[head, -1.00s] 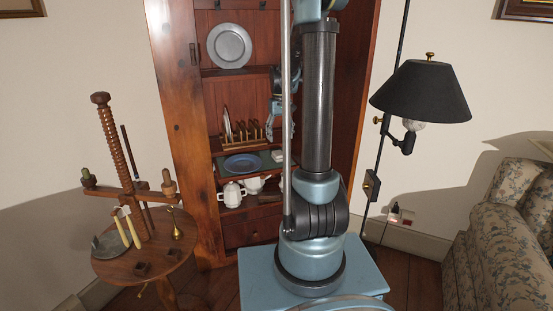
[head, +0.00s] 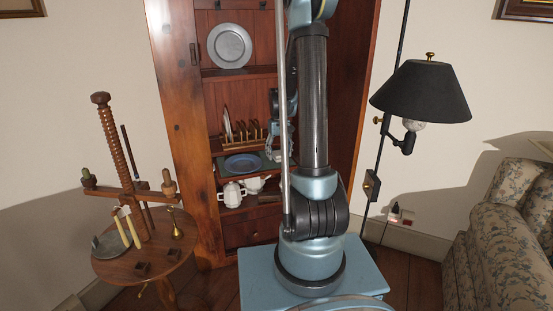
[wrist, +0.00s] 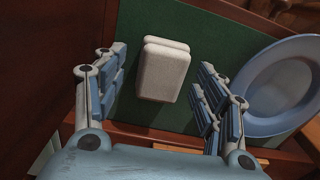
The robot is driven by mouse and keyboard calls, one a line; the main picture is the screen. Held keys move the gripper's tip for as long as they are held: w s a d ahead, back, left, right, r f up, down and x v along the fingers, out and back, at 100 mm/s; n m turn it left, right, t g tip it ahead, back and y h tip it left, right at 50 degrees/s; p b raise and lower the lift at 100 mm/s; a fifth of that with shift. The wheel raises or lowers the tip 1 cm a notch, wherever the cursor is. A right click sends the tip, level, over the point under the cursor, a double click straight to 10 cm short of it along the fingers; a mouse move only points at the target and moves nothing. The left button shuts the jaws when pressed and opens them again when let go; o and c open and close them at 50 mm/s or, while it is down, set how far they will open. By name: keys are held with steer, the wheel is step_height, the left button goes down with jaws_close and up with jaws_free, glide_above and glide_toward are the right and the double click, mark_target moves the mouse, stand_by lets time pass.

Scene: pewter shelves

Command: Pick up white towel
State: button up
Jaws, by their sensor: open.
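The white towel (wrist: 162,72) is a folded, thick block on a green shelf surface (wrist: 215,38), seen in the wrist view. My gripper (wrist: 160,88) is open, with one finger to the left of the towel and the other to its right. Gaps show between the towel and both fingers, so they look apart from it. In the head view my gripper (head: 274,147) is at the shelf just right of the blue plate, partly hidden by my arm. The towel cannot be made out in the head view.
A blue plate (wrist: 283,88) lies close to the right finger; it also shows in the head view (head: 242,163). A wooden rack (head: 246,132) stands on the shelf above. White teapots (head: 231,194) stand below. The cabinet's side wall (wrist: 35,65) is near on the left.

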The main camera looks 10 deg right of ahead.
mark_target(279, 153)
steer(key=shift+c, duration=0.2)
steer(key=c, duration=1.1)
steer(key=shift+o, duration=0.2)
step_height(279, 153, up, 10)
